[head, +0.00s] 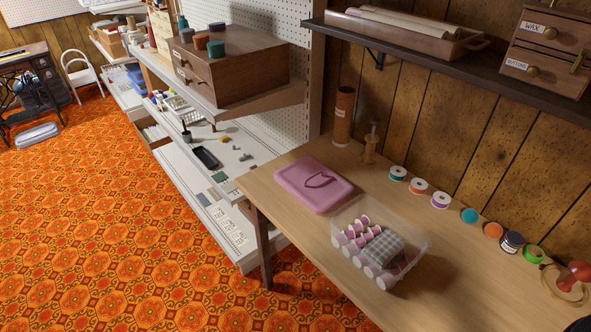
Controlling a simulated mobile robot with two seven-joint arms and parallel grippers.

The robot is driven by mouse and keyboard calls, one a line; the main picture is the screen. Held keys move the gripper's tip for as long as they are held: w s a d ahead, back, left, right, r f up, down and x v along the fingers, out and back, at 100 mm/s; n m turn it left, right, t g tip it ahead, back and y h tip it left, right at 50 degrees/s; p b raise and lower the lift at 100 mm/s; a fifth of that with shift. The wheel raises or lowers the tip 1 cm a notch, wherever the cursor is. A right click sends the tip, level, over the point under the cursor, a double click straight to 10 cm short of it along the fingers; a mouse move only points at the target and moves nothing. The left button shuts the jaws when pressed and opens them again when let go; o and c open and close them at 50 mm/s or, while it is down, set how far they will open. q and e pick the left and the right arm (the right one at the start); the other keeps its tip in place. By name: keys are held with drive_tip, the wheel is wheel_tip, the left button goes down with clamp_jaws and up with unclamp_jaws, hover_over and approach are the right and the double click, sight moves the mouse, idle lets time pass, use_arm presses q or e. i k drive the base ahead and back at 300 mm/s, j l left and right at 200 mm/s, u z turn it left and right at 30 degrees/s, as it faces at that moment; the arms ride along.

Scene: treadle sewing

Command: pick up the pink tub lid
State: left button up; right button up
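The pink tub lid (296,188) lies flat on the wooden table (450,270), near its left end. A clear tub (418,246) stands just to the right and nearer, a small gap from the lid. The tub is open and holds several pink-and-white spools (352,236) and a grey checked cloth bundle (381,250). Neither of my grippers shows in this view.
A brown cylinder (344,115) and a small wooden stand (371,148) are behind the lid. Several coloured spools (440,200) line the table's back. A dark shelf (400,55) overhangs the back. White shelving (215,165) stands left. The table right of the tub is mostly bare.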

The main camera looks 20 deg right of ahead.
sight(319, 187)
drive_tip(key=i+j, duration=0.3)
drive_tip(key=i, duration=0.2)
drive_tip(key=i+j, duration=0.35)
drive_tip(key=i, duration=0.15)
drive_tip(key=i+j, duration=0.3)
drive_tip(key=i, duration=0.2)
drive_tip(key=i+j, duration=0.35)
drive_tip(key=i, duration=0.15)
drive_tip(key=i+j+z, duration=0.15)
drive_tip(key=z, duration=0.3)
drive_tip(key=i+j+z, duration=0.3)
drive_tip(key=z, duration=0.15)
